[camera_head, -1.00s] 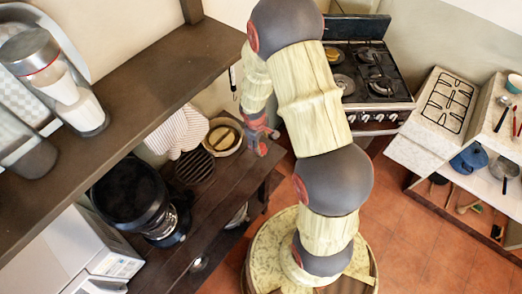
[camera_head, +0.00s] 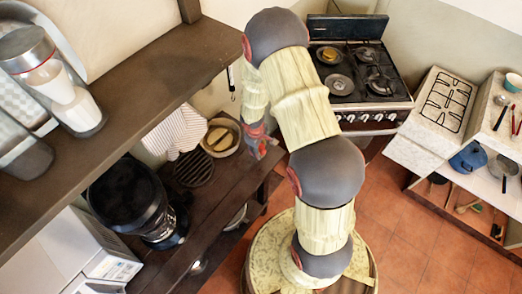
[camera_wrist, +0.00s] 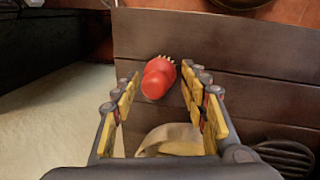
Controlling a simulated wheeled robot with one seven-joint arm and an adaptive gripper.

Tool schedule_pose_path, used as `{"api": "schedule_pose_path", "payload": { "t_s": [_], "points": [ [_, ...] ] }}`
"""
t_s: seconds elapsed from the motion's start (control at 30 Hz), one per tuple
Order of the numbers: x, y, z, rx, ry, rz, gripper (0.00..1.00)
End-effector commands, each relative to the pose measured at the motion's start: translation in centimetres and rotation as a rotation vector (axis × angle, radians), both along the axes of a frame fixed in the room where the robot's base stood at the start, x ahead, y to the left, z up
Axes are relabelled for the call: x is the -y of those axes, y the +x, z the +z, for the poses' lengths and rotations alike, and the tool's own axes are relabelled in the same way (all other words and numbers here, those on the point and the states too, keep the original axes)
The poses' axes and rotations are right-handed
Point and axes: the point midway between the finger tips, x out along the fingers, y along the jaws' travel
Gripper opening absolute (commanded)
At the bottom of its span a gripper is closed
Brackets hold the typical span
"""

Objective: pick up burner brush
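The burner brush appears to be the red object (camera_wrist: 157,80) with pale bristles, lying on the dark wooden shelf (camera_wrist: 240,88) in the wrist view. My gripper (camera_wrist: 160,90) is open, with its yellow-padded fingers on either side of the line to the brush. The brush shows beyond and between the fingertips, and nothing is held. In the head view my gripper (camera_head: 257,142) is over the right edge of the lower wooden shelf, beside a round basket. I cannot make out the brush in the head view.
The round basket (camera_head: 236,141), a black ribbed trivet (camera_head: 194,168) and a black coffee maker (camera_head: 130,200) stand on the lower shelf. An upper shelf (camera_head: 150,75) overhangs on the left. The stove (camera_head: 362,88) stands behind my arm.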

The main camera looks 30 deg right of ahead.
Motion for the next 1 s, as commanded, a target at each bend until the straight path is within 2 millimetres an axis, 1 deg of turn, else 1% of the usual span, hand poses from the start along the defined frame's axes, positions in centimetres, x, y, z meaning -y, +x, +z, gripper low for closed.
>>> {"api": "schedule_pose_path", "payload": {
  "t_s": [0.07, 0.63, 0.87, 1.0],
  "points": [
    [0.00, 0.00, 0.01, 0.000, 0.000, 0.000, 0.38],
    [0.00, -0.01, 0.01, 0.000, 0.000, 0.000, 0.06],
    [0.01, 0.00, 0.06, 0.000, 0.000, 0.000, 0.06],
    [0.02, 0.04, 0.59, 0.001, 0.000, 0.000, 0.06]
  ]
}}
